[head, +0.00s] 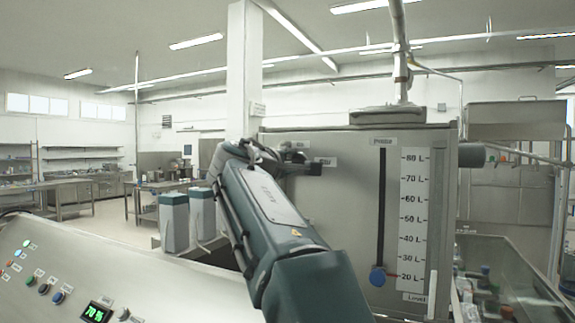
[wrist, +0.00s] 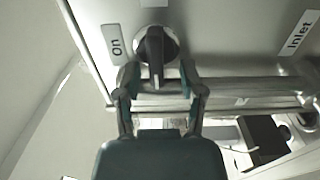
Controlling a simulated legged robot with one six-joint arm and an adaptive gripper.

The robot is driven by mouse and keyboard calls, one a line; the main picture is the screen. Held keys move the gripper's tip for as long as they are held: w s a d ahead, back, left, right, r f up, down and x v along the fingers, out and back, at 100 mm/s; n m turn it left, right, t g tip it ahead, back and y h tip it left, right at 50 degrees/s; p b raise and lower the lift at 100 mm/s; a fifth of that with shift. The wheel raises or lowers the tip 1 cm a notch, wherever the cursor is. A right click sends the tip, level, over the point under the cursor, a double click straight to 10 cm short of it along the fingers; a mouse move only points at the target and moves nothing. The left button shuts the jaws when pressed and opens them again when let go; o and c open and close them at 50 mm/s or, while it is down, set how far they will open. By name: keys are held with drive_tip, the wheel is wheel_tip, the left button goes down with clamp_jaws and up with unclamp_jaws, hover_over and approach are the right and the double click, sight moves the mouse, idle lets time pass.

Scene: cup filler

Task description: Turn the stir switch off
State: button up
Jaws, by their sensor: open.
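The switch is a black rotary knob (wrist: 155,48) on a round base in the metal panel, at the top middle of the wrist view. Its handle points roughly up and down in that view. An "on" label (wrist: 116,46) sits to its left. My gripper (wrist: 158,74) is open, with one finger on each side of the knob's lower end and gaps visible. The depth between fingertips and panel is unclear. In the head view my gripper (head: 296,160) is at the left part of the tank's front, and my arm and gripper hide the knob.
The tank front (head: 345,200) carries a vertical slot with a blue knob (head: 377,277) beside a level scale (head: 412,220). An "Inlet" label (wrist: 299,33) is right of the switch. A sloped control console (head: 60,270) with lit buttons stands at lower left.

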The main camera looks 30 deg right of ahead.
drive_tip(key=v, duration=1.2)
drive_tip(key=shift+w+f, duration=0.1)
drive_tip(key=shift+f, duration=0.05)
drive_tip(key=s+a+f+m+g+y, duration=0.1)
drive_tip(key=s+a+f+y, duration=0.3)
drive_tip(key=f, duration=1)
drive_tip(key=s+a+f+m+g+y, duration=0.1)
drive_tip(key=s+a+f+m+y, duration=0.2)
drive_tip(key=s+f+y, duration=0.3)
drive_tip(key=s+a+f+m+g+y, duration=0.1)
drive_tip(key=s+a+f+y, duration=0.4)
drive_tip(key=f, duration=1.6)
drive_tip(key=s+a+m, duration=0.1)
drive_tip(key=s, duration=0.4)
drive_tip(key=shift+s+f+g, duration=0.3)
drive_tip(key=shift+m, duration=0.3)
